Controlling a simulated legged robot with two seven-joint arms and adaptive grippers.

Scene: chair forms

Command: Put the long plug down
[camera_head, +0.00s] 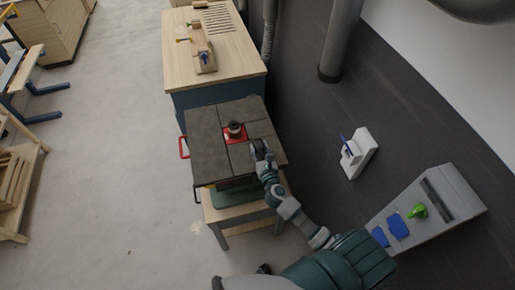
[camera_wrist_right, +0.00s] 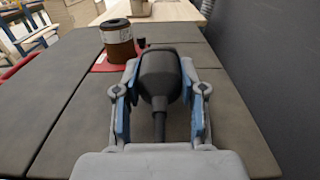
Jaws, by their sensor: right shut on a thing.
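My right gripper (camera_head: 262,152) is over the right front part of a dark-topped work table (camera_head: 208,150). In the right wrist view its two blue-lined fingers (camera_wrist_right: 160,78) are closed on the sides of a dark grey, rounded thing with a thin stem toward the palm, which I take to be the long plug (camera_wrist_right: 160,72). The table top lies behind and below it. I cannot tell whether the plug touches the top. My left gripper is not in view.
A wooden bench (camera_head: 235,60) with small items adjoins the table's far side. The table's left half is bare. A grey unit (camera_head: 430,205) stands to the right.

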